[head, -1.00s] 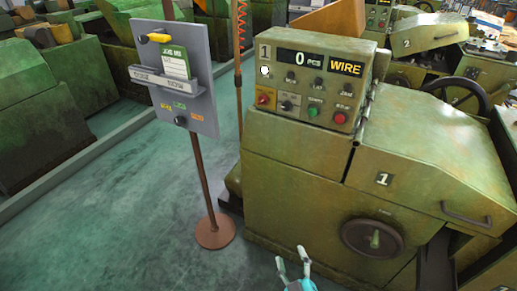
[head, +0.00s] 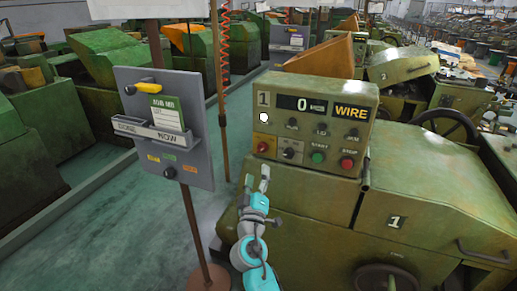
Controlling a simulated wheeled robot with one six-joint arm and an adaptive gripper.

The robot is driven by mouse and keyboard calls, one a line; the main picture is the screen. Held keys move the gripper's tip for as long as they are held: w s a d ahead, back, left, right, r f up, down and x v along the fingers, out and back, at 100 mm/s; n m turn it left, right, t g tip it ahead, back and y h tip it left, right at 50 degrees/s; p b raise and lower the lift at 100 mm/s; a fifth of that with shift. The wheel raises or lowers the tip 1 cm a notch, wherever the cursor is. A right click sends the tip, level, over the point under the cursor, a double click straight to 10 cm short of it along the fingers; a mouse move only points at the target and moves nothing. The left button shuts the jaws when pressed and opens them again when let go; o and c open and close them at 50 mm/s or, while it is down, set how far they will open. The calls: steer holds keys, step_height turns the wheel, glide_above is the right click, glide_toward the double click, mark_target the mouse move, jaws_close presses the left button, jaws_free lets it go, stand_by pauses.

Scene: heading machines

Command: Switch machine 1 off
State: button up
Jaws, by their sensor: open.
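Machine 1 (head: 400,195) is green, with a raised control box (head: 335,100) marked 1. Its display (head: 305,105) reads 0, with WIRE in yellow beside it. Below are a red switch on a yellow plate (head: 263,147), a dark selector on a pale plate (head: 289,153), a green START button (head: 318,157) and a red STOP button (head: 347,163). A round white lamp (head: 263,117) is at the box's left. My gripper (head: 257,179) is open and empty, its fingers pointing up, just below the red switch in the picture. I cannot tell its distance from the panel.
A grey board (head: 165,125) on a brown post stands left of the machine, with a green card (head: 167,115) and a tray. Machine 2 (head: 400,65) is behind. Green floor (head: 110,220) is open at the left.

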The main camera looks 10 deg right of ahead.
mark_target(260, 150)
steer(key=x, duration=1)
steer(key=shift+w+r, duration=0.1)
steer(key=shift+w, duration=0.25)
steer(key=c, duration=1.2)
